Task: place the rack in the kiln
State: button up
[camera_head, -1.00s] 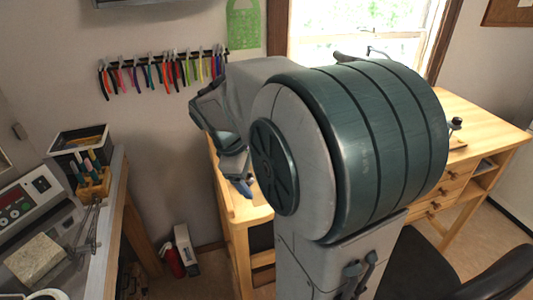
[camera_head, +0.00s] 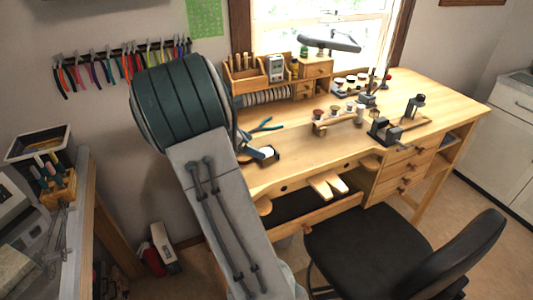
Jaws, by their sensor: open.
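My arm, with a dark green ribbed joint and a grey link, rises through the left middle of the view. My gripper is not visible; the arm may hide it. A grey machine (camera_head: 18,212) is cut off at the left edge on the side bench. I cannot tell whether it is the kiln. I cannot make out a rack for the kiln in this view.
A wooden workbench (camera_head: 330,150) fills the middle and right, with blue pliers (camera_head: 266,125) and small tools on it. A black chair (camera_head: 365,245) stands in front. Pliers hang on a wall rail (camera_head: 110,55). A red extinguisher (camera_head: 152,262) stands on the floor.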

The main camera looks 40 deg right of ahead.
aim_at(270, 150)
jog(key=shift+w+p+x, duration=0.15)
jog(key=shift+p+x, duration=0.1)
jog(key=shift+x, duration=1.3)
jog(key=shift+w+p+x, duration=0.15)
jog(key=shift+p+x, duration=0.05)
jog(key=shift+x, duration=1.35)
jog(key=shift+f, duration=0.15)
jog(key=shift+c, duration=0.3)
jog(key=c, duration=1.1)
jog(key=shift+r, duration=0.85)
jog(key=r, duration=0.2)
jog(key=shift+s+r+b, duration=0.25)
jog(key=shift+r+b, duration=0.05)
jog(key=shift+r, duration=0.05)
jog(key=s+d+r, duration=0.1)
jog(key=s+r, duration=0.1)
jog(key=s, duration=0.1)
jog(key=s+d+r+b, duration=0.1)
jog(key=s+r, duration=0.1)
jog(key=s, duration=0.2)
jog(key=s+d+r, duration=0.1)
jog(key=s+r, duration=0.1)
jog(key=s, duration=0.1)
jog(key=shift+s+d+r, duration=0.15)
jog(key=shift+s+r, duration=0.15)
jog(key=shift+s, duration=0.05)
